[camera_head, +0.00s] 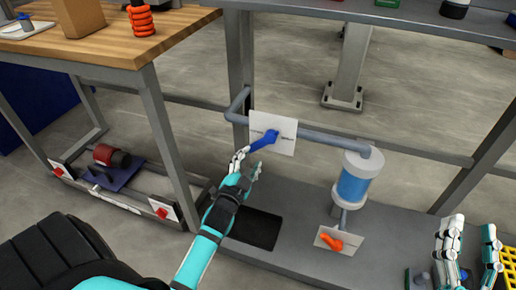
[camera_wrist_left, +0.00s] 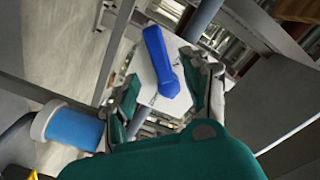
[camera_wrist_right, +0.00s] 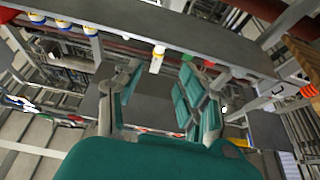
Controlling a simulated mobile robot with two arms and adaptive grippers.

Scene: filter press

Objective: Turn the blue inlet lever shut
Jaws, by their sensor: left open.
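The blue inlet lever (camera_head: 265,140) sits on a white plate (camera_head: 287,124) on the grey pipe. Its handle points down and left from the pivot. My left gripper (camera_head: 248,161) is open just below the handle's end. In the left wrist view the blue lever (camera_wrist_left: 158,62) shows between the spread fingers (camera_wrist_left: 168,84), with no clear contact. My right gripper (camera_head: 473,228) is open and empty at the lower right. The right wrist view shows its fingers (camera_wrist_right: 160,82) apart with nothing between them.
A clear filter housing (camera_head: 354,184) with blue contents stands right of the lever. An orange lever (camera_head: 331,241) on a white plate is below it. A wooden table (camera_head: 110,45) stands at upper left, and a grey bench edge runs along the top.

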